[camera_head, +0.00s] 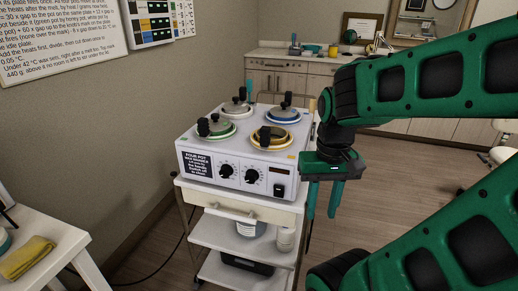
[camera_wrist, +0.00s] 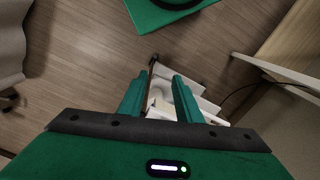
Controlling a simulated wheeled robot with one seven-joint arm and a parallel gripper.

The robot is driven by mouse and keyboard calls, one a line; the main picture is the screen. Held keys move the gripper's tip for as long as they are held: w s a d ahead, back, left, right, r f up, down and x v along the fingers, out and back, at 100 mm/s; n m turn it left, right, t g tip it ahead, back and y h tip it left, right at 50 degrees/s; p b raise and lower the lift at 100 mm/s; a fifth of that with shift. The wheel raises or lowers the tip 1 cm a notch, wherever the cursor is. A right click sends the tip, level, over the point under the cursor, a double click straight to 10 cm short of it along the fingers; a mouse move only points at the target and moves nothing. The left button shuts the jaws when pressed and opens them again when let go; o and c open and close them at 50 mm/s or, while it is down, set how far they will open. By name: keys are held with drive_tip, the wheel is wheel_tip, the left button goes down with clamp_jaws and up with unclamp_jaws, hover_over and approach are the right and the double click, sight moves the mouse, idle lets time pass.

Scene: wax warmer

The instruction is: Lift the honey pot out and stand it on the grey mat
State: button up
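The wax warmer (camera_head: 232,171) is a white box on a trolley, with several lidded pots set in its top. The pot with the yellow ring (camera_head: 270,138), at its front right, looks like the honey pot; its lid has a black knob. The others have a green ring (camera_head: 214,131) at front left, a pale ring (camera_head: 236,109) at back left and a blue ring (camera_head: 284,115) at back right. My gripper (camera_head: 321,213) hangs fingers down, right of the warmer and apart from it. In the wrist view, its fingers (camera_wrist: 160,76) are apart with nothing between them. I cannot make out a grey mat.
The trolley (camera_head: 240,208) has lower shelves with a tub and a dark box. A white table with a folded yellow cloth (camera_head: 27,257) is at lower left. A counter with cabinets (camera_head: 290,76) stands at the back. Open wooden floor (camera_head: 375,190) lies right of the trolley.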

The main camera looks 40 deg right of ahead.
drive_tip(key=o, duration=0.3)
drive_tip(key=n+t+y, duration=0.3)
drive_tip(key=n+t, duration=0.1)
drive_tip(key=n, duration=1)
approach(267, 127)
drive_tip(key=f, duration=0.1)
drive_tip(key=x, duration=1.1)
drive_tip(key=shift+a, duration=0.15)
drive_tip(key=shift+c, duration=0.3)
clamp_jaws()
